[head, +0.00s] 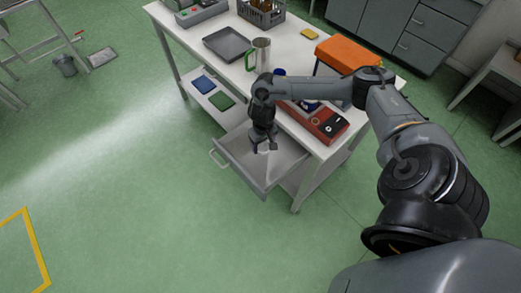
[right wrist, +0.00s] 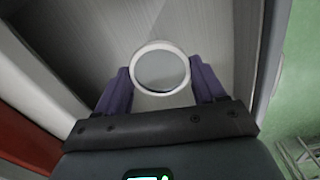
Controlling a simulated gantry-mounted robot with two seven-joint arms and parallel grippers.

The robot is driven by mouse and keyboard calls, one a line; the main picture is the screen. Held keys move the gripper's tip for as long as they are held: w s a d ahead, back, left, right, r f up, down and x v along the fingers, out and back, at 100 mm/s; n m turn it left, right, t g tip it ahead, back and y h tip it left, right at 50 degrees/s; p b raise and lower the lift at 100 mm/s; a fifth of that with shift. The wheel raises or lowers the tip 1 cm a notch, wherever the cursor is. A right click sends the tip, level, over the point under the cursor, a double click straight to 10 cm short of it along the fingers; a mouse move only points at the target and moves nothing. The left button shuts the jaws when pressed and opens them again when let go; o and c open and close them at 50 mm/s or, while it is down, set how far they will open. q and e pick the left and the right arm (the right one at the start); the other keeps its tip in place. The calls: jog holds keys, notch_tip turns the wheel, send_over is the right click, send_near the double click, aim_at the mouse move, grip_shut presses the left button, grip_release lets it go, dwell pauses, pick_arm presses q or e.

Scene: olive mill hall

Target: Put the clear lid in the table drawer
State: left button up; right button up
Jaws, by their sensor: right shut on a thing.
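The clear lid (right wrist: 160,68) shows in the right wrist view as a round see-through disc with a pale rim. My right gripper (right wrist: 160,88) is shut on it, one purple finger at each side. In the head view my right gripper (head: 264,147) points down over the open table drawer (head: 240,172), and the lid is too small to make out clearly. The drawer is pulled out from the table's near side, with a handle on its front. Its grey floor lies below the lid in the right wrist view. My left gripper is not in view.
The white table (head: 205,37) carries a grey tray (head: 227,44), a clear jug with a green handle (head: 259,54), an orange box (head: 345,54) and a red device (head: 325,124). Blue (head: 203,84) and green (head: 221,101) cloths lie on the lower shelf. The green floor left of the drawer is clear.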

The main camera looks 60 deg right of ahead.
aim_at(261, 150)
jog(key=shift+w+f, duration=0.3)
jog(key=shift+w, duration=0.15)
jog(key=shift+f+b, duration=0.65)
jog(key=shift+f, duration=1.3)
jog(key=shift+f, duration=0.2)
jog(key=shift+f, duration=0.45)
jog(key=o, duration=1)
